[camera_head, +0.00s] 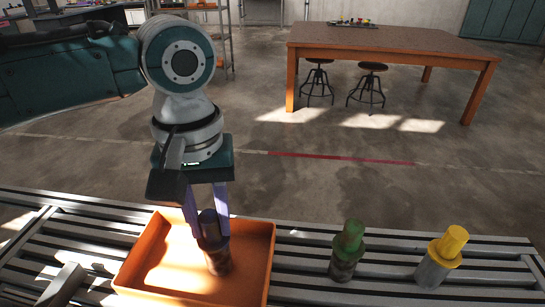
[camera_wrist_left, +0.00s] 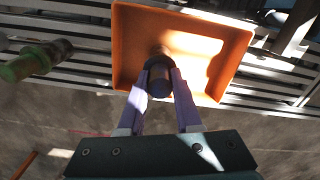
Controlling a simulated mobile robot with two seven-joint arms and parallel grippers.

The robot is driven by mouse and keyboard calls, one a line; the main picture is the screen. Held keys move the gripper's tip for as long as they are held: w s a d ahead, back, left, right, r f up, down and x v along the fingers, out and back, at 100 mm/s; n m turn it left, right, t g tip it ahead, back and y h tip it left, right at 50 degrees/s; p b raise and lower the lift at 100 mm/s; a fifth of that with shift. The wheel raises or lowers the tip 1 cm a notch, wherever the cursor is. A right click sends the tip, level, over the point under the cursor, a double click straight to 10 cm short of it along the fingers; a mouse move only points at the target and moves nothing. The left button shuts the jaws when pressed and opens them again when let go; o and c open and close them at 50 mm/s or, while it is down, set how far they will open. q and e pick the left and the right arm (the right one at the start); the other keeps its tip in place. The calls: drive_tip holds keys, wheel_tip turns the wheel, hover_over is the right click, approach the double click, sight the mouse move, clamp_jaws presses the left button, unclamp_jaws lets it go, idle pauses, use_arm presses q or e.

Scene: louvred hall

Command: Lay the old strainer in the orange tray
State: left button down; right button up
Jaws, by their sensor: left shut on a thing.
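My left gripper (camera_head: 207,218) is shut on a dark, rusty brown strainer (camera_head: 217,258) with a blue-grey top, the worn-looking one, which I take for the old strainer. It stands nearly upright inside the walls of the orange tray (camera_head: 262,262). I cannot tell whether its base touches the tray floor. In the left wrist view the purple fingers (camera_wrist_left: 159,82) close on both sides of the strainer top (camera_wrist_left: 158,86), with the orange tray (camera_wrist_left: 124,45) beneath. My right gripper is not in view.
A green-topped strainer (camera_head: 347,250) and a yellow-topped one (camera_head: 440,258) stand on the slatted metal bench (camera_head: 300,262) right of the tray. The green one also shows in the left wrist view (camera_wrist_left: 35,61). A wooden table (camera_head: 395,40) with stools stands farther back.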

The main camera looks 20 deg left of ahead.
use_arm(q)
drive_tip(key=shift+f, duration=0.25)
drive_tip(key=shift+f, duration=0.2)
drive_tip(key=c, duration=0.6)
unclamp_jaws()
wheel_tip(320, 180, up, 12)
drive_tip(key=p, duration=0.1)
drive_tip(key=s+d+f+m+t+h, duration=0.2)
drive_tip(key=s+d+f+m+h, duration=0.1)
drive_tip(key=s+d+f+m, duration=0.45)
drive_tip(key=s+a+t+y, duration=0.1)
drive_tip(key=s+a+y, duration=0.1)
drive_tip(key=s+a, duration=0.5)
drive_tip(key=shift+s+a+f+t+y, duration=0.15)
drive_tip(key=shift+s+f+t+y, duration=0.25)
drive_tip(key=shift+s, duration=0.7)
